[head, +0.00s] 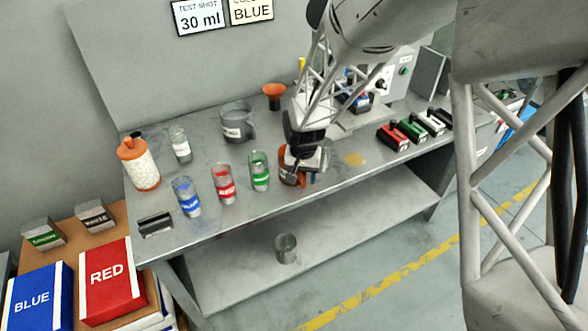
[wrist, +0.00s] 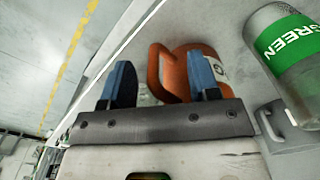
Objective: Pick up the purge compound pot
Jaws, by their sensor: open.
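The purge compound pot appears to be the orange pot (head: 288,176) near the front edge of the bench, partly hidden behind my gripper (head: 306,160). In the wrist view the orange pot (wrist: 196,54) shows a handle and a white label, of which only the last letters are visible. My gripper (wrist: 162,84) is open, with its two blue-padded fingers spread. The pot's handle shows between the fingers, and the right finger overlaps the pot's body. I cannot tell whether they touch. Nothing is held.
The green-labelled beaker (head: 259,171) stands close left of the pot, with red (head: 223,184) and blue (head: 186,196) ones beyond. A yellow spill (head: 354,159) lies to the right.

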